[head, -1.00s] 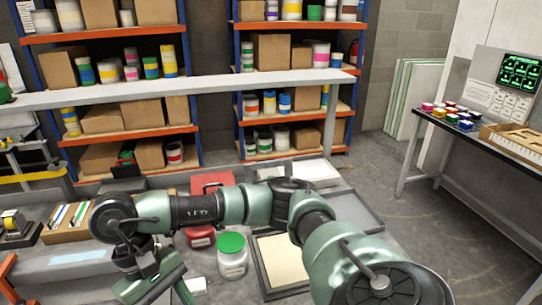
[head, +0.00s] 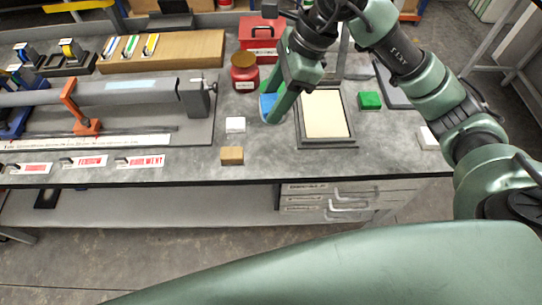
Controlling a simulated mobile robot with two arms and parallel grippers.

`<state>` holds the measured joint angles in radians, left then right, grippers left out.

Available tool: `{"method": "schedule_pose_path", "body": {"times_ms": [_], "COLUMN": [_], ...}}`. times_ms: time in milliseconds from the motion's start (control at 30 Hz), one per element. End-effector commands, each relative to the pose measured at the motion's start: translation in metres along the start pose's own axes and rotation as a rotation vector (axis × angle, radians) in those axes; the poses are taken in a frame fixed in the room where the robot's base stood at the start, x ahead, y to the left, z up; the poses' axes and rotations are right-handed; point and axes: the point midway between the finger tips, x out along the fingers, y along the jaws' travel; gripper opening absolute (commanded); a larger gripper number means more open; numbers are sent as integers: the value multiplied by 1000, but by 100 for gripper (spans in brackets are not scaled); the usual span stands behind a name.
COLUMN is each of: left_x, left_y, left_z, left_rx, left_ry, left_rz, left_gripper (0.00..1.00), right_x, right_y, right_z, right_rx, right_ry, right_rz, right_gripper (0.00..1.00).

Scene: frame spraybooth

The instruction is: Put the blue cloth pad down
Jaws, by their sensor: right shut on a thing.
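My right gripper (head: 272,115) reaches down over the grey bench, left of the framed screen, with its fingers pointing down. It is shut on the blue cloth pad (head: 265,106), which shows as a blue patch at the fingertips. The fingers hide much of the pad, and I cannot tell whether it touches the bench. My left gripper is not in view.
The framed screen (head: 326,113) lies right of the gripper, a red jar (head: 245,73) behind left. A white block (head: 235,124), a tan block (head: 232,155) and a green block (head: 370,100) lie nearby. Bare bench (head: 285,158) shows in front of the gripper.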

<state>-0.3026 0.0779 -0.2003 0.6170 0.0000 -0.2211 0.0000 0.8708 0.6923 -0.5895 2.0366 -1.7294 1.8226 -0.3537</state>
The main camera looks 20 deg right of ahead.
Motion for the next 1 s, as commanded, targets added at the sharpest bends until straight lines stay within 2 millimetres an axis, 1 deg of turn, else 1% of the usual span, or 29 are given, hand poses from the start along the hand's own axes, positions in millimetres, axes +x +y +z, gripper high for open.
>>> {"method": "schedule_pose_path", "body": {"times_ms": [100,200,267,600,700,800,1000], "left_x": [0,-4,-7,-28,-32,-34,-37], "left_y": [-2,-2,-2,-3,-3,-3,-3], "left_z": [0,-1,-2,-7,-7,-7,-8], "left_rx": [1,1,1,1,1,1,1], "left_ry": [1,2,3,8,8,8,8], "left_rz": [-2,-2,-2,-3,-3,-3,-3], "left_gripper": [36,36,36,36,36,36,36], "right_x": [-2,6,17,100,120,133,146], "right_y": [-4,-4,-3,-2,-3,-3,-4], "right_z": [2,-1,-6,-42,-50,-56,-61], "right_rx": [80,104,108,106,105,103,101], "right_ry": [1,1,3,4,3,3,2], "right_rz": [-33,-38,-36,-32,-36,-38,-39], "right_gripper": [12,12,12,12,12,12,12]}}
